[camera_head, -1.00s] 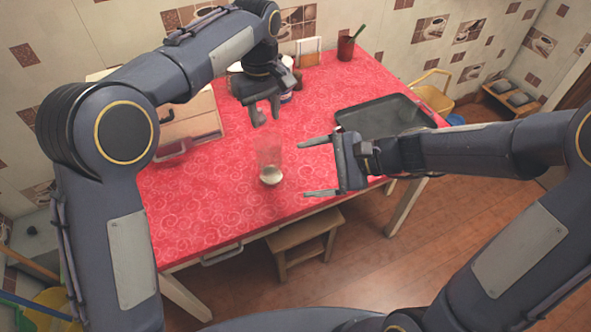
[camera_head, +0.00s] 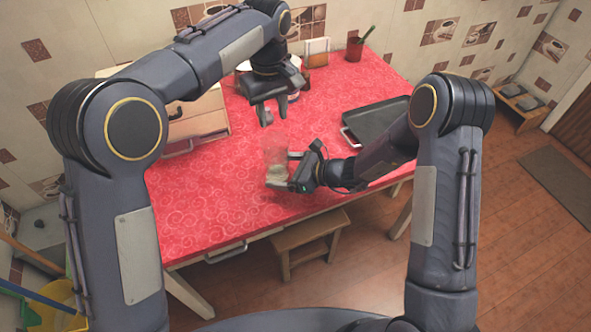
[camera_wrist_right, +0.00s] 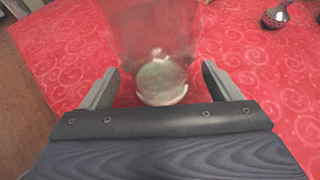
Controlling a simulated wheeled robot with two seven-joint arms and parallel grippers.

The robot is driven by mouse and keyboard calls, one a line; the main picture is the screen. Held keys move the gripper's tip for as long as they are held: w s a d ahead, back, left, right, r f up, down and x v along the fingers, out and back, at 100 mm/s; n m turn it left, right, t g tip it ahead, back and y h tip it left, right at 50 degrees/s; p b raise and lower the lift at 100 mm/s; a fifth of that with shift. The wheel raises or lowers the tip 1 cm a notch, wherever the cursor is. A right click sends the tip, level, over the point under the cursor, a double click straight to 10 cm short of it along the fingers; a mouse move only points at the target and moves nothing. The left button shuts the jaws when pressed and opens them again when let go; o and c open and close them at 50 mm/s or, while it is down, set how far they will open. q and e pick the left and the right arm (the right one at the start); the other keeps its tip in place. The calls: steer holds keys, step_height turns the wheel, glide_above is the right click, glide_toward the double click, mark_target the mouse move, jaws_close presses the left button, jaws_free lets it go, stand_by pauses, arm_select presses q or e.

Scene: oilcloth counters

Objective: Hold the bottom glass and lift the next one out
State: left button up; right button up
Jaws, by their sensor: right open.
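A clear stack of glasses (camera_head: 275,150) stands upright near the table's front edge. It is see-through, and I cannot tell how many glasses are nested. Its pale round base (camera_wrist_right: 162,84) shows in the right wrist view. My right gripper (camera_head: 279,171) is open low at the stack, one finger on each side of the base. In the right wrist view the fingers (camera_wrist_right: 160,88) stand apart from the glass, with gaps on both sides. My left gripper (camera_head: 273,115) is open and empty, pointing down above and slightly behind the stack's top.
A dark tray (camera_head: 378,125) lies to the right, near my right forearm. A wooden box (camera_head: 203,115) stands at the back left. A red cup (camera_head: 355,46) and a napkin holder (camera_head: 316,52) stand at the back.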

steer(key=shift+x, duration=1)
steer(key=c, duration=1.2)
